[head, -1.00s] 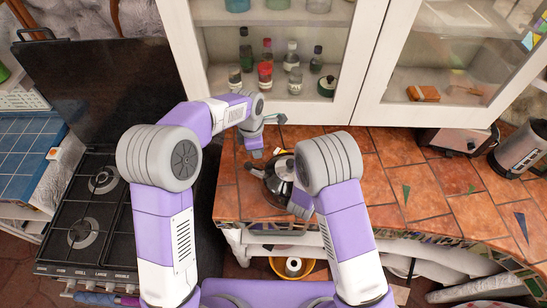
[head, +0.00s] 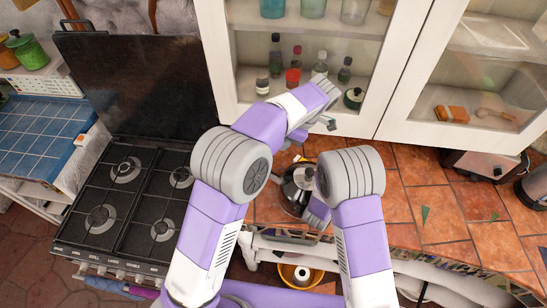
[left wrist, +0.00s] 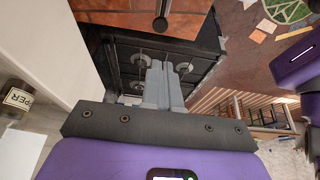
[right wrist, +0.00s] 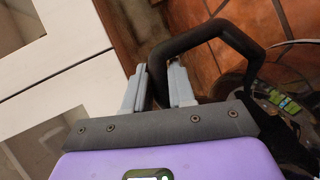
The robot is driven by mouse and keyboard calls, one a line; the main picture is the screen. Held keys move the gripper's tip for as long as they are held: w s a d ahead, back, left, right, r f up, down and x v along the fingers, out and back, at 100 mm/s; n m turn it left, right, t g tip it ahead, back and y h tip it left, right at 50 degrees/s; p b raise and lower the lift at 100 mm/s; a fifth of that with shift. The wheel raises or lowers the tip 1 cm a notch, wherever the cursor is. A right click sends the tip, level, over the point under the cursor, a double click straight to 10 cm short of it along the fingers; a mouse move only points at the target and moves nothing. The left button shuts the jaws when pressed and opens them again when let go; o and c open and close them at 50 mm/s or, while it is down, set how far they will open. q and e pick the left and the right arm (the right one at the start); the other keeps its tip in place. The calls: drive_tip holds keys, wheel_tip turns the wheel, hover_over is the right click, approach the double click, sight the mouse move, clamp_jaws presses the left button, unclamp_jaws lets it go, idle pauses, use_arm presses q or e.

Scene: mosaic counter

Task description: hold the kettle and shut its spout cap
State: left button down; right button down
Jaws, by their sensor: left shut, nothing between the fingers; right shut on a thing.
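The kettle (head: 296,190), dark and shiny with a black handle, stands on the tiled counter, partly hidden behind my right arm. In the right wrist view its black handle (right wrist: 225,30) passes between the fingers of my right gripper (right wrist: 160,76), which is shut on it. The dark kettle body shows at the right edge of that view. My left gripper (head: 298,135) is shut and empty, just behind and above the kettle in the head view. Its closed fingers also show in the left wrist view (left wrist: 163,82). I cannot make out whether the spout cap is open.
A black gas stove (head: 125,200) stands left of the counter. A white glass-fronted cabinet (head: 385,75) with bottles rises close behind my left gripper. The tiled counter (head: 425,200) is clear to the right, up to a toaster-like box (head: 480,165).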

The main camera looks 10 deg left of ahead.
use_arm(q)
drive_tip(key=x, duration=1.3)
drive_tip(key=shift+d+f, duration=0.2)
drive_tip(key=shift+f, duration=0.15)
use_arm(e)
drive_tip(key=shift+d, duration=0.1)
use_arm(q)
drive_tip(key=shift+a+f+h, duration=0.1)
drive_tip(key=shift+a+h, duration=0.35)
drive_tip(key=shift+h, duration=0.55)
drive_tip(key=shift+a+h, duration=0.2)
drive_tip(key=shift+h, duration=0.2)
drive_tip(key=shift+a+f+h, duration=0.7)
drive_tip(key=shift+a+f, duration=0.1)
drive_tip(key=shift+a, duration=0.15)
use_arm(e)
drive_tip(key=shift+r, duration=0.1)
use_arm(q)
drive_tip(key=shift+d, duration=0.2)
drive_tip(key=shift+d, duration=0.1)
drive_tip(key=shift+d+r, duration=0.1)
drive_tip(key=shift+d, duration=0.55)
